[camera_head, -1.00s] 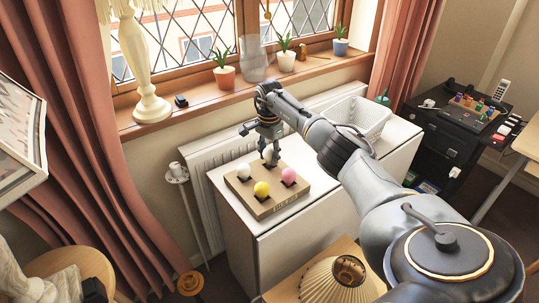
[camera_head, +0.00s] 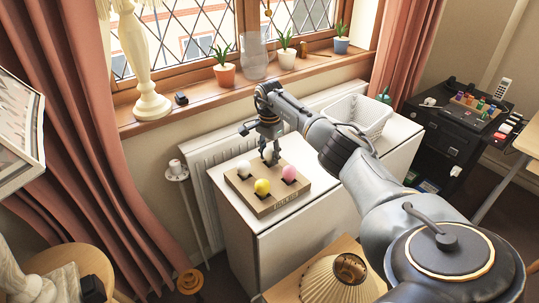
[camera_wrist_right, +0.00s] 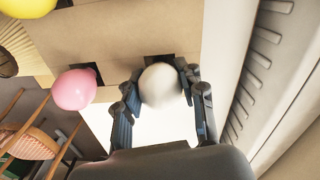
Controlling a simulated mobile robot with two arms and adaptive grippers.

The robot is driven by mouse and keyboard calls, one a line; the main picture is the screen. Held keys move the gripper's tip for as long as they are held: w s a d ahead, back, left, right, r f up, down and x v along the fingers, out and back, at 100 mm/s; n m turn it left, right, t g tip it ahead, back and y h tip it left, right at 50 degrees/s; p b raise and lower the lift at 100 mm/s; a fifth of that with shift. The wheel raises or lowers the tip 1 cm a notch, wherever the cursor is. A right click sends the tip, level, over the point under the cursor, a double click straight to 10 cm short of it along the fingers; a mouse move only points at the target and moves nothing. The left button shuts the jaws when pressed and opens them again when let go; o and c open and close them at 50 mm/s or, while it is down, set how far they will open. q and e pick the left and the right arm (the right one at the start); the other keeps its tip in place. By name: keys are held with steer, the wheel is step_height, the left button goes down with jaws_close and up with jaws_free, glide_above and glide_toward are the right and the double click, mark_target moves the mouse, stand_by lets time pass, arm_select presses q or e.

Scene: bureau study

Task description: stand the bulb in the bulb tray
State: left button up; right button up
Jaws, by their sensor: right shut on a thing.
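The bulb tray (camera_head: 268,208), a tan box with dark square holes, lies on the white cabinet. A white bulb (camera_head: 243,168), a yellow bulb (camera_head: 262,186) and a pink bulb (camera_head: 289,173) stand in it. My right gripper (camera_head: 270,158) is at the tray's far corner, shut on a pale bulb. In the right wrist view the pale bulb (camera_wrist_right: 160,86) sits between the fingers, beside or over a dark hole (camera_wrist_right: 157,61). I cannot tell whether its base is inside the hole. The pink bulb (camera_wrist_right: 74,89) is near it. My left gripper is not in view.
A white radiator (camera_head: 212,143) runs behind the white cabinet (camera_head: 320,215). A white basket (camera_head: 360,117) stands at the cabinet's right end. Potted plants and a glass vase (camera_head: 253,57) line the windowsill. A lampshade (camera_head: 338,280) is in front.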

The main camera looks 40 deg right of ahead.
steer(key=shift+f+b, duration=0.35)
steer(key=shift+f, duration=0.1)
steer(key=o, duration=1.2)
steer(key=shift+c, duration=0.2)
steer(key=shift+r, duration=0.1)
steer(key=shift+r+p, duration=1.15)
steer(key=shift+r, duration=0.4)
steer(key=shift+r+p, duration=1.3)
steer(key=shift+r, duration=0.65)
steer(key=shift+f, duration=0.1)
